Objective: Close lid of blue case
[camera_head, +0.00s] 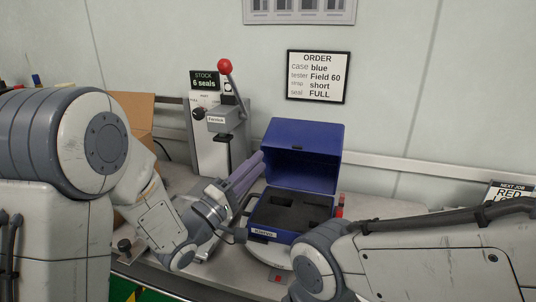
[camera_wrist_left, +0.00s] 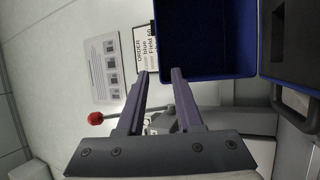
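The blue case (camera_head: 266,232) stands open on the bench, with dark foam with cutouts inside its base. Its lid (camera_head: 303,146) stands raised at the back; the lid also shows in the left wrist view (camera_wrist_left: 205,38), with the dark foam to its right. My left gripper (camera_head: 259,162) is just left of the lid, its purple fingers pointing up toward the lid's left side. In the left wrist view the two fingers (camera_wrist_left: 160,74) are apart with nothing between them. I cannot tell whether a finger touches the lid. My right arm crosses the front right; its gripper is not visible.
A grey press (camera_head: 228,122) with a red-knobbed lever stands behind my left gripper. A cardboard box (camera_head: 138,112) is at the left. An order sign (camera_head: 318,77) reading case blue hangs on the wall. A small red object (camera_head: 340,204) is right of the case.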

